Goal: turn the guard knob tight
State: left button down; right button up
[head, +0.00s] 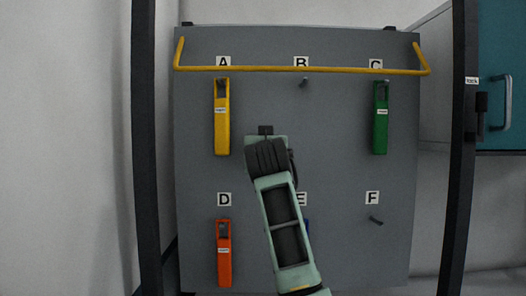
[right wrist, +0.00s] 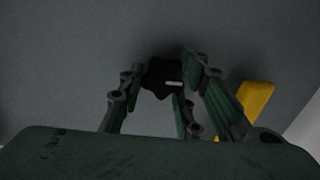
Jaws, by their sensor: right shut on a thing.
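The guard knob (right wrist: 158,82) is black and lobed, with a short white mark on its face. It shows in the right wrist view against the grey panel. My right gripper (right wrist: 166,72) has its fingers on both sides of the knob and is shut on it. In the head view my right arm reaches up to the middle of the panel (head: 340,150), and its wrist hides the fingers and most or all of the knob. The yellow guard bar (head: 300,69) runs across the panel's top, below or over the labels A, B and C. My left gripper is not in view.
A yellow tool (head: 222,120) hangs at A, a green one (head: 380,120) at C and an orange one (head: 224,255) at D. A blue piece (head: 307,227) at E is mostly hidden by my arm. The pegs at B and F are bare. Dark posts stand on both sides.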

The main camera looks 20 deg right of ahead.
jog(key=shift+d+r, duration=0.1)
dwell(0.3)
jog(key=o, duration=0.9)
jog(key=shift+o, duration=0.8)
jog(key=shift+s+d, duration=0.15)
jog(key=v, duration=1.2)
